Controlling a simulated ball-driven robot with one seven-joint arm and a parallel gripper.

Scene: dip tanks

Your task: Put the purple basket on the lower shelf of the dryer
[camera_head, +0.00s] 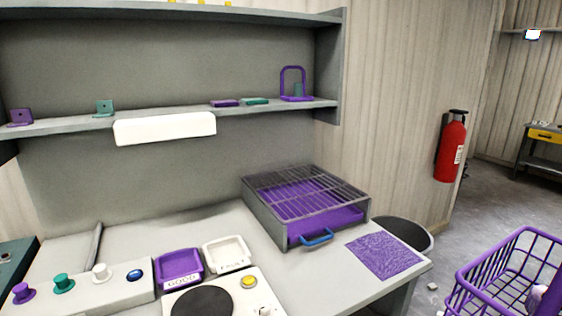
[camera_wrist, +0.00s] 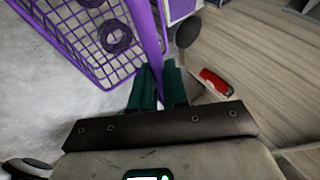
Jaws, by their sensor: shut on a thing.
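The purple basket (camera_head: 500,265) is a wire-mesh basket at the lower right of the head view, cut off by the frame edge. In the wrist view, the basket (camera_wrist: 70,45) is at upper left, over the pale floor, with purple ring-shaped parts (camera_wrist: 117,38) inside. My gripper (camera_wrist: 158,68) shows teal fingers shut on the basket's upright purple handle bar. The gripper is not visible in the head view.
A bench (camera_head: 340,290) carries a grey box with a wire grate (camera_head: 262,222), a purple mat (camera_head: 384,256), and purple (camera_head: 180,268) and white trays (camera_head: 226,254). A dark round bin (camera_head: 412,234) stands beside it. A red extinguisher (camera_head: 452,150) hangs on the wall. Floor at right is mostly open.

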